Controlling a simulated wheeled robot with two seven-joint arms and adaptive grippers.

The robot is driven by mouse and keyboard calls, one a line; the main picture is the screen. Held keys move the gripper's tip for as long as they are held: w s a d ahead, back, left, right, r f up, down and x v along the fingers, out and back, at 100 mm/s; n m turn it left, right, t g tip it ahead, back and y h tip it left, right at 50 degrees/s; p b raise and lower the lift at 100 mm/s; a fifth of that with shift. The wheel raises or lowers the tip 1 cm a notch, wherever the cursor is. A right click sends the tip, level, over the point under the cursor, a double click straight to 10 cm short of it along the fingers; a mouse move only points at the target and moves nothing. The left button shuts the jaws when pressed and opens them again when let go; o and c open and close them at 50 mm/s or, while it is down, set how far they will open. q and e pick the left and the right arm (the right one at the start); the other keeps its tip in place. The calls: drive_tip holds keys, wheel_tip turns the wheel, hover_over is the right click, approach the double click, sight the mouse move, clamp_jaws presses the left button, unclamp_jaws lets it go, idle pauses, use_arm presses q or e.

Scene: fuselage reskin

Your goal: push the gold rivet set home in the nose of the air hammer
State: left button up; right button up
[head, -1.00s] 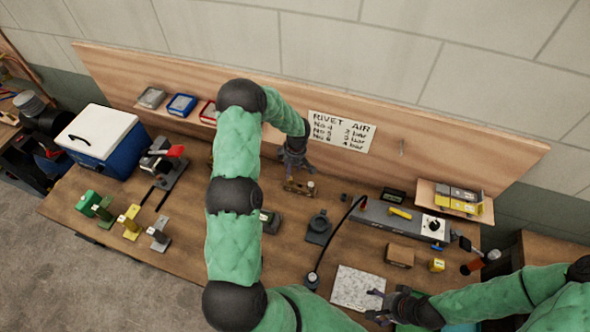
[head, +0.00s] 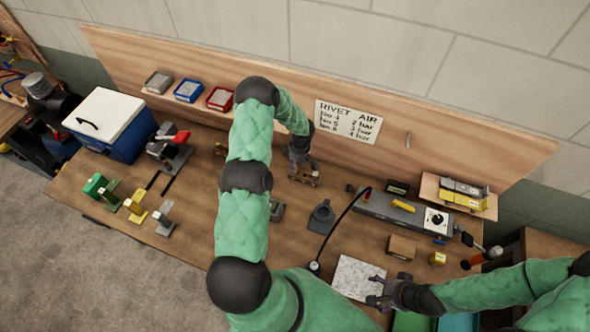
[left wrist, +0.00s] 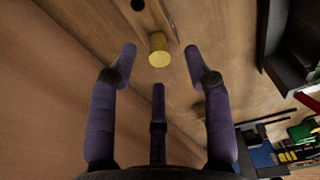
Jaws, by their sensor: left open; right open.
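In the left wrist view a gold cylinder (left wrist: 158,50), which looks like the gold rivet set, stands on a narrow wooden rack (left wrist: 143,14) with a dark round hole beside it. My left gripper (left wrist: 160,68) is open and empty, its three fingers spread around and short of the cylinder. In the head view the left gripper (head: 300,157) is right above the small rack (head: 304,179) near the back of the bench. My right gripper (head: 376,290) is open and empty at the speckled white plate (head: 352,276). I cannot make out the air hammer for certain; a black hose (head: 337,224) ends at a small dark fitting.
A grey console (head: 405,212) and a cardboard box (head: 401,247) lie further right. Green, gold and grey stands (head: 137,213) and a blue cooler (head: 128,142) are left.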

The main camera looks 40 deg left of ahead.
use_arm(q)
drive_tip(key=shift+a+f+p, duration=0.2)
drive_tip(key=shift+f+p, duration=0.15)
drive_tip(key=shift+f, duration=1.45)
clamp_jaws()
